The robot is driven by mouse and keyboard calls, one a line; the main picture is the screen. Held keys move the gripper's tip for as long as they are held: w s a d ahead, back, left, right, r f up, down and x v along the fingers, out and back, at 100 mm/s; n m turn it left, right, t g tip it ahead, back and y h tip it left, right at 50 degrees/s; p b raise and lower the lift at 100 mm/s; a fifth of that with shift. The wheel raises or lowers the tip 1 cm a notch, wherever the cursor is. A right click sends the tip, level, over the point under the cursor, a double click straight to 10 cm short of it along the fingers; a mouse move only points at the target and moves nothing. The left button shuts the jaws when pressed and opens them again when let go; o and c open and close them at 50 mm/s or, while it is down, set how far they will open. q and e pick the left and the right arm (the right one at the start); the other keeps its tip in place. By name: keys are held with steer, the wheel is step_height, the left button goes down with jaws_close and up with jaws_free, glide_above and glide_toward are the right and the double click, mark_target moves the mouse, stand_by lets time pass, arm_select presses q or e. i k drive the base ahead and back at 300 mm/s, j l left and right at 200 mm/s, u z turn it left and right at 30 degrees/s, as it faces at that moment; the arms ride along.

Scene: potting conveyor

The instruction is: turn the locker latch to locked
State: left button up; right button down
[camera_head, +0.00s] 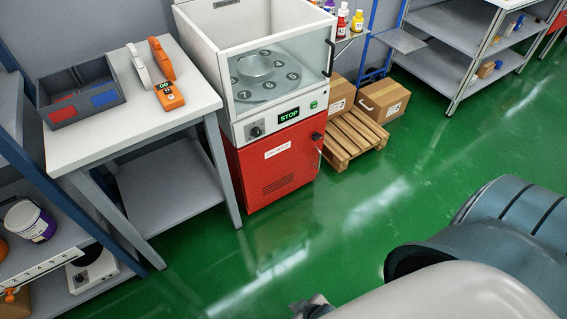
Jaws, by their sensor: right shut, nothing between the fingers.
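A red locker (275,170) with a white label, its writing too small to read, forms the lower part of a white machine in the middle. A small dark knob (317,136) near the upper right of its front looks like the latch; its setting is too small to tell. My right gripper (311,303) only just shows at the bottom edge, well apart from the locker, with most of it hidden or cut off. It is shut and empty. My left gripper is not in view.
Above the locker is a panel with a dial (256,131) and a lit STOP display (289,115). A white table (120,135) stands left of it. A wooden pallet (350,145) with cardboard boxes (382,101) stands right. The green floor (330,220) in front is clear.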

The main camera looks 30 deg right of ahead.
mark_target(317, 136)
steer(key=z, duration=1.3)
